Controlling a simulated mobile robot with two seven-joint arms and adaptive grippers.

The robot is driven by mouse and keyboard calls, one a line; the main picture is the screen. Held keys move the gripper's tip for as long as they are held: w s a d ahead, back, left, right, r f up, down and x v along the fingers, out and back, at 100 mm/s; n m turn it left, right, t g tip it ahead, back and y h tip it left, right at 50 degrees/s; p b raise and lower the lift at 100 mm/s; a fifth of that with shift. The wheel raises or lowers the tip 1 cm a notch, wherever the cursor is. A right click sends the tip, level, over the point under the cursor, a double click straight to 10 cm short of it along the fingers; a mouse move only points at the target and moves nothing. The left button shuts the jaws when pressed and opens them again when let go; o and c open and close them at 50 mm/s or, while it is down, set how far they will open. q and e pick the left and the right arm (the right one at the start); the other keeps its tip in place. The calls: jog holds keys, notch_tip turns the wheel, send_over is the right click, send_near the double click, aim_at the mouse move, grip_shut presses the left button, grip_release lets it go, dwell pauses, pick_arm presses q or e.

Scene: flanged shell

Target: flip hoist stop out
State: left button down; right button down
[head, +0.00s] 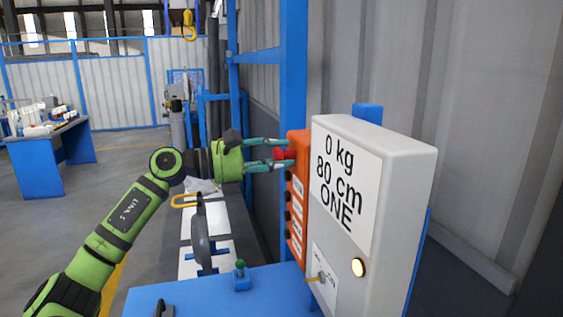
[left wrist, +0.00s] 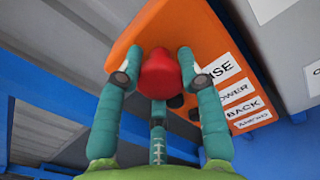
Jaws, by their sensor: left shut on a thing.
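My left gripper (head: 268,154) reaches from the left to the upper end of the orange hoist control panel (head: 298,200). Its teal fingers are around the red stop button (head: 280,154), which sticks out from the panel. In the left wrist view the fingers (left wrist: 160,82) are closed on the red stop button (left wrist: 160,74), one on each side and one below. Whether the button is pushed in or out cannot be told. My right gripper is not in view.
A grey box (head: 390,180) with a "0 kg 80 cm ONE" display, a toggle switch (head: 322,278) and a lit lamp (head: 358,267) stands right of the panel. A blue table (head: 200,292) lies below. A workbench (head: 36,165) stands far left.

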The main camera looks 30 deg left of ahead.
pick_arm(q)
jog(key=c, duration=0.9)
grip_release()
jog(key=shift+d+f, duration=0.1)
jog(key=shift+f, duration=0.35)
jog(key=shift+o, duration=0.7)
jog(key=shift+r, duration=0.1)
jog(key=shift+s+a+r, duration=0.1)
jog(key=shift+s+a, duration=0.05)
jog(key=shift+a, duration=0.15)
jog(key=v, duration=1.2)
